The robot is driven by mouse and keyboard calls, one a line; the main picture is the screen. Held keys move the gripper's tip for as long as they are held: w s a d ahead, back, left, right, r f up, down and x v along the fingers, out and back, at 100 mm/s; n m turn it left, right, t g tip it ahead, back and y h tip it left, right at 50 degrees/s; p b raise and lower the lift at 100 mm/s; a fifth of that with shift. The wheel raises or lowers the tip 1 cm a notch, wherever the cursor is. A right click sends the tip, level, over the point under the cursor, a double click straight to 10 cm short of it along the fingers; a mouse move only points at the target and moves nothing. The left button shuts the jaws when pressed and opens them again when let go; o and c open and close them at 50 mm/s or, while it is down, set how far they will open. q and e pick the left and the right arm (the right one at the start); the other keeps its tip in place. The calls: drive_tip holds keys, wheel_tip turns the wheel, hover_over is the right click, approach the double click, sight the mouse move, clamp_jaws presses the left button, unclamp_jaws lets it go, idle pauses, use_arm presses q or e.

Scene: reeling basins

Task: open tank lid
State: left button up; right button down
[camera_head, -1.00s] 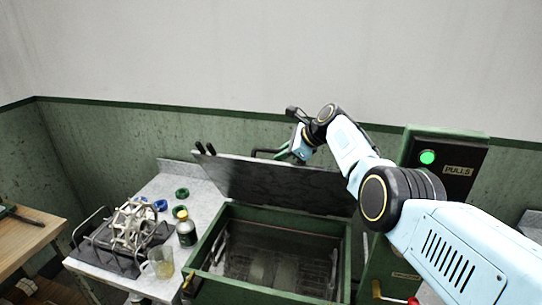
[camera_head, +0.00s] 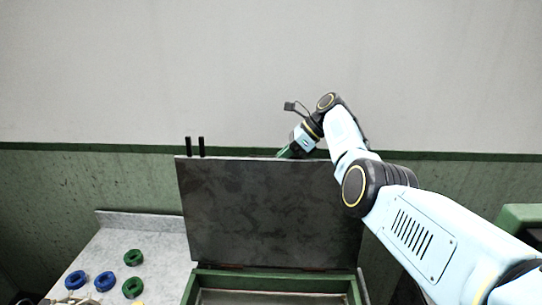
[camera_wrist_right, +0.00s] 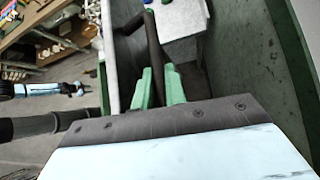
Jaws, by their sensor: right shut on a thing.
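The tank lid (camera_head: 265,212) is a dark, mottled panel. It stands raised, roughly upright, at the back of the green tank (camera_head: 275,281), whose open top shows at the bottom of the head view. My right gripper (camera_head: 284,154) is at the lid's top edge, its fingers partly hidden behind it. In the right wrist view, my right gripper's green fingers (camera_wrist_right: 158,88) are closed on a dark bar handle (camera_wrist_right: 153,42).
Left of the tank is a grey counter (camera_head: 150,246) with blue rings (camera_head: 106,281) and green rings (camera_head: 133,258). A green box edge (camera_head: 520,216) shows at the right.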

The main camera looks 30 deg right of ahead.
drive_tip(key=shift+w+f, duration=0.1)
drive_tip(key=shift+f, duration=0.05)
drive_tip(key=c, duration=1.5)
unclamp_jaws()
drive_tip(key=shift+o, duration=0.2)
drive_tip(key=b+v, duration=0.1)
drive_tip(key=v, duration=1.2)
drive_tip(key=shift+r, duration=0.2)
drive_tip(key=shift+d, duration=0.15)
